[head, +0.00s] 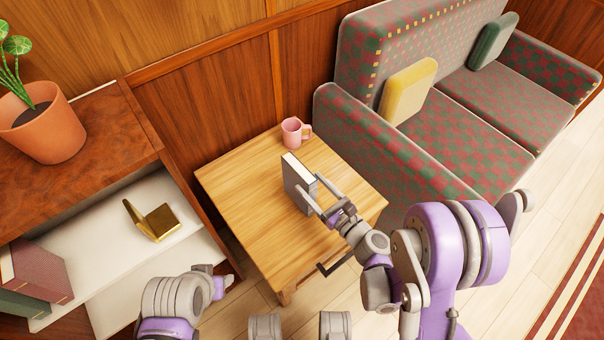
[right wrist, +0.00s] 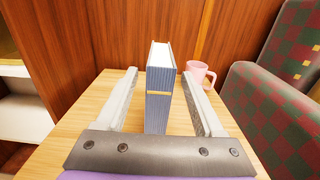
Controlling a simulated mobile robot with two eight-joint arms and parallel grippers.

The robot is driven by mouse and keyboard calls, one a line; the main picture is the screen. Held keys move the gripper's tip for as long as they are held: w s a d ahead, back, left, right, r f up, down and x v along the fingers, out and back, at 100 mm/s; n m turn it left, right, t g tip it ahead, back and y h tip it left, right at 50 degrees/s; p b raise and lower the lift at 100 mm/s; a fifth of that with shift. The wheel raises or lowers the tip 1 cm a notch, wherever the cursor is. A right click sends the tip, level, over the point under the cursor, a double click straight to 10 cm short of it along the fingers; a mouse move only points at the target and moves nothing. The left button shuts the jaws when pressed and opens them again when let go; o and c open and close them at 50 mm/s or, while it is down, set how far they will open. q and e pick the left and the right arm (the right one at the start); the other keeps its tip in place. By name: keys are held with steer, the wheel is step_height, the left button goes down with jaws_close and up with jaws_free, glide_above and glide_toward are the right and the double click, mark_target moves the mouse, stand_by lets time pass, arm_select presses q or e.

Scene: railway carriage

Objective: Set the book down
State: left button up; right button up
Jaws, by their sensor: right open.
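The book (head: 293,178), with a grey-blue cover and white pages, stands upright on the small wooden table (head: 251,240). In the right wrist view the book (right wrist: 160,85) shows its blue-grey spine with a yellow band. My right gripper (head: 309,184) is open, with one finger on each side of the book. The right wrist view shows a gap between the book and each finger. My left gripper (head: 224,281) is low at the left, near the table's front left corner; its jaws are not clear.
A pink mug (head: 292,132) stands at the table's back corner, behind the book. A checked sofa (head: 400,160) borders the table on the right. A shelf unit (head: 100,220) on the left holds a gold bookend (head: 158,222). The table's front left is clear.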

steer(key=b+v, duration=0.1)
steer(key=v, duration=0.3)
steer(key=shift+s+d+f+b, duration=0.15)
steer(key=shift+s+d+b, duration=0.15)
steer(key=shift+b, duration=0.1)
steer(key=shift+s+d+b, duration=0.25)
steer(key=shift+s+b, duration=0.15)
steer(key=shift+s, duration=0.15)
steer(key=shift+r, duration=0.2)
